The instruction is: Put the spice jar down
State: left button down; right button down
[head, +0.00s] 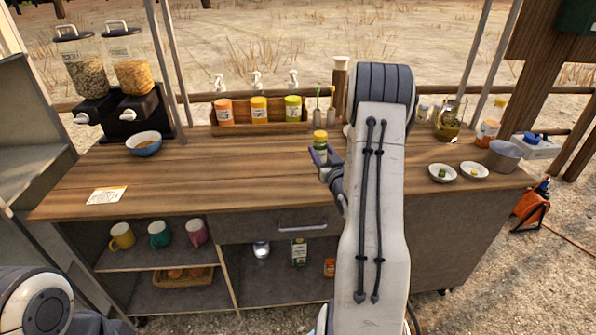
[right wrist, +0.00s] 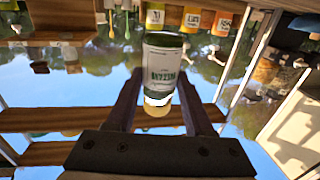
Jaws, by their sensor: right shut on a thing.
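The spice jar (head: 320,151) has a yellow lid and a green and white label. It is upright in my right gripper (head: 326,166), over the middle of the wooden counter (head: 230,172); I cannot tell how much gap is below it. In the right wrist view, which looks upside down, the jar (right wrist: 162,62) sits between the two dark fingers of the right gripper (right wrist: 160,92), lid end downward in the picture. My left gripper is not in view; only part of my left arm shows at the bottom left.
A wooden rack (head: 262,126) with orange and yellow-labelled jars stands at the counter's back. A blue bowl (head: 144,143) and a card (head: 107,195) are left. An oil jug (head: 449,120) and small white bowls (head: 442,173) are right. The counter left of the jar is clear.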

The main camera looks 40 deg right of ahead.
jog(key=w+f, duration=0.1)
jog(key=w, duration=0.1)
jog(key=w+a+f, duration=0.1)
jog(key=w+f, duration=0.1)
jog(key=w+a+f, duration=0.1)
jog(key=w, duration=0.2)
jog(key=shift+w+a+f+p, duration=0.1)
jog(key=shift+a+f+p, duration=0.15)
jog(key=shift+p, duration=0.15)
jog(key=shift+w+f, duration=0.15)
jog(key=shift+f, duration=0.1)
notch_tip(320, 180, down, 4)
jog(key=shift+r+p, duration=0.15)
jog(key=shift+p, duration=0.15)
jog(key=shift+c, duration=1.4)
grip_release()
